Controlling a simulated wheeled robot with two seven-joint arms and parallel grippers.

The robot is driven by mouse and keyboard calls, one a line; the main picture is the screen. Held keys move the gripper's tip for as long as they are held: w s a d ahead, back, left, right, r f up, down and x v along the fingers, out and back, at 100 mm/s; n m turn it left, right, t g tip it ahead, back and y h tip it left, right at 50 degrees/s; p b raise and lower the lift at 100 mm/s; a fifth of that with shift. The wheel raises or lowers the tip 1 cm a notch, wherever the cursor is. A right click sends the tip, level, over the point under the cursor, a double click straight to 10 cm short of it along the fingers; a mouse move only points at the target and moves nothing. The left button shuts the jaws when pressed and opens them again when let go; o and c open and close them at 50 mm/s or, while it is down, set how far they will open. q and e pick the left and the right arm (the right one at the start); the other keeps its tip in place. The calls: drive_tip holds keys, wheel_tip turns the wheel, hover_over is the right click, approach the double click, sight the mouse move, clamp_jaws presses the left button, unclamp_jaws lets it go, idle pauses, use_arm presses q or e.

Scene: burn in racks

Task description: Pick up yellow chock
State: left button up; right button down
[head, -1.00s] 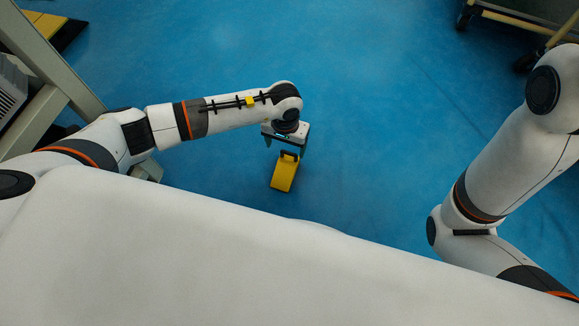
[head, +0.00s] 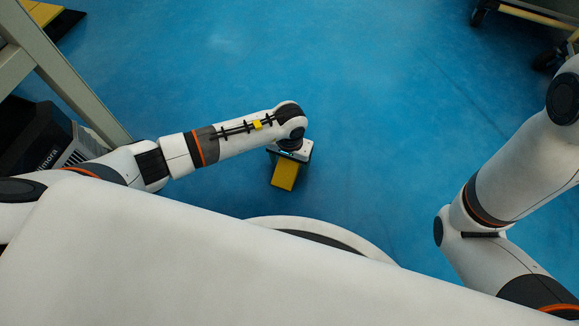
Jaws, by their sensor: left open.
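The yellow chock (head: 285,176) lies on the blue floor in the head view, just below the middle of the picture. My left gripper (head: 288,160) points down over the chock's upper end and hides that end. Its jaws are open, with a dark finger showing on either side of the chock. I cannot tell whether the fingers touch it. My right arm comes in at the right side, and its gripper is outside the picture.
A grey rack frame (head: 62,75) stands at the left, with a dark machine (head: 70,140) behind it. A yellow and black block (head: 48,15) is at the top left. A wheeled cart (head: 540,15) stands at the top right. The blue floor (head: 330,60) between is clear.

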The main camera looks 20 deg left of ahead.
use_arm(q)
drive_tip(key=c, duration=1.2)
drive_tip(key=shift+c, duration=0.3)
drive_tip(key=shift+r, duration=0.1)
